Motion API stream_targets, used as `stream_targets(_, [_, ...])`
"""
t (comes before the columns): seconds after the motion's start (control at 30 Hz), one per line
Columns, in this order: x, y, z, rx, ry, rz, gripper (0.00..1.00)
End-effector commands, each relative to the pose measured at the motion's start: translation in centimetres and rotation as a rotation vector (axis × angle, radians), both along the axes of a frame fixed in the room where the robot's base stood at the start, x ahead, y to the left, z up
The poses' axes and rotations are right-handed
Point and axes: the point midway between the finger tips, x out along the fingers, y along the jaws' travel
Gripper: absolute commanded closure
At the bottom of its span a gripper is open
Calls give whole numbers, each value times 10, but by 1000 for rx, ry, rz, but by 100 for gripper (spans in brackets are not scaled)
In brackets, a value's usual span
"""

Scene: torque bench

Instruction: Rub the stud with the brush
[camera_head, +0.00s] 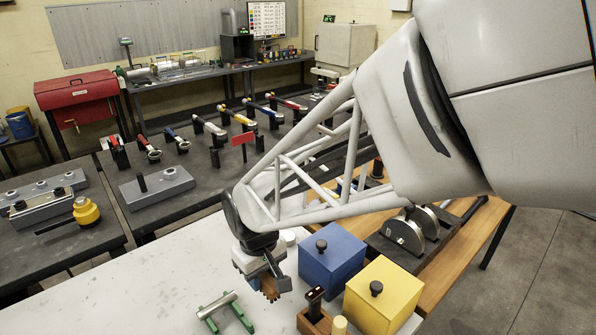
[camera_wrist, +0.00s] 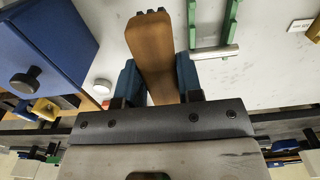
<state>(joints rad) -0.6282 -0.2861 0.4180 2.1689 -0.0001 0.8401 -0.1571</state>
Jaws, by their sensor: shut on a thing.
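A silver stud (camera_head: 217,305) lies across a green stand (camera_head: 240,318) on the pale bench. In the wrist view the stud (camera_wrist: 215,52) is right of my gripper, on the green supports (camera_wrist: 210,25). My gripper (camera_head: 262,275) is over the bench, right of and behind the stand. It is shut on the brown wooden brush (camera_wrist: 152,50), which sits between the blue jaws in the wrist view. The brush (camera_head: 270,290) shows only partly in the head view, below the fingers. It is apart from the stud. Its bristles are hard to make out.
A blue box (camera_head: 333,262) and a yellow box (camera_head: 391,303), each with a black knob, stand right of my gripper. A wooden holder (camera_head: 313,322) with a black piece and a cream cylinder (camera_head: 339,326) stand in front. The bench left of the stand is clear.

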Motion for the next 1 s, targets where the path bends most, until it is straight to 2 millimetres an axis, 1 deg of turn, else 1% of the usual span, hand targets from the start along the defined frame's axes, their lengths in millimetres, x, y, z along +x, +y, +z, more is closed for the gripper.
stream_targets(0.03, [-9,0,3,1,-1,2,85])
stream_targets(0.1, [-21,-1,5,1,-1,3,85])
stream_targets(0.6, [-101,-14,17,1,-1,3,85])
stream_targets(0.8, [-128,-22,18,0,0,3,85])
stream_targets(1.0, [-144,-27,19,0,0,1,85])
